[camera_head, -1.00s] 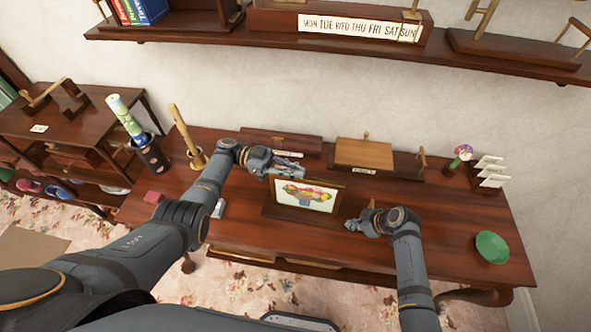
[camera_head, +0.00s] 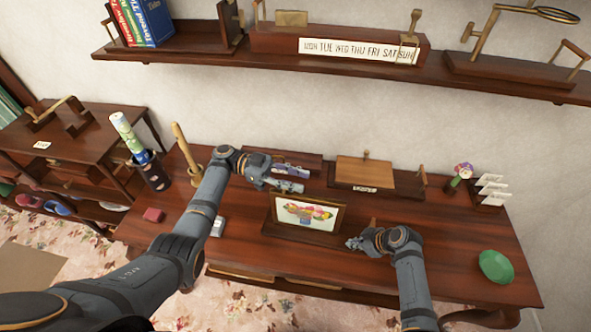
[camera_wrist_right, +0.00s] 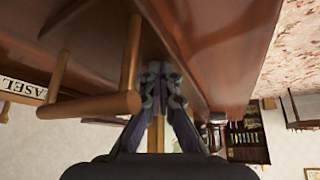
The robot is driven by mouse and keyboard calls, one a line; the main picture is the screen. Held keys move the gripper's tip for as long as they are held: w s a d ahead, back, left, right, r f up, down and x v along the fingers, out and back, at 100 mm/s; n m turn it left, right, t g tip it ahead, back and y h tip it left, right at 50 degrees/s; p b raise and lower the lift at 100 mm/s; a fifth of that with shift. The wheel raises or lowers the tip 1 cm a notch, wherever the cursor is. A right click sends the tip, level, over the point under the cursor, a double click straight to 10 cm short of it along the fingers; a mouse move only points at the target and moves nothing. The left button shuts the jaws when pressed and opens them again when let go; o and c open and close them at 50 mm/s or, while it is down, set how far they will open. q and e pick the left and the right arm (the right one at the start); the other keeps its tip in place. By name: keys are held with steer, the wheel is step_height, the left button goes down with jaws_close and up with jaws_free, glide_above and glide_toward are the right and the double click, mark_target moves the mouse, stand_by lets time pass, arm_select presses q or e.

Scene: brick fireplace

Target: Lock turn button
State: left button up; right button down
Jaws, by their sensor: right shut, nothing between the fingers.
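A framed flower picture (camera_head: 308,212) stands upright on its wooden base on the desk. I cannot clearly make out a turn button. My left gripper (camera_head: 298,179) is open above and behind the top of the frame, its fingers apart with nothing seen between them. My right gripper (camera_head: 350,243) is shut and empty just right of the frame's lower right corner. In the right wrist view its closed fingertips (camera_wrist_right: 162,70) lie beside a wooden bar handle (camera_wrist_right: 95,104) and close to a dark wooden panel. The frame's back is hidden in the head view.
On the desk (camera_head: 440,250), a lidded wooden box (camera_head: 364,171) stands behind the right gripper. A green dish (camera_head: 496,266) is at right; a pen-like wooden post (camera_head: 186,150) and dark cup (camera_head: 153,172) are at left. A shelf (camera_head: 330,58) runs above.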

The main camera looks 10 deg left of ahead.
arm_select(q)
step_height(320, 180, up, 5)
steer(key=shift+f, duration=0.1)
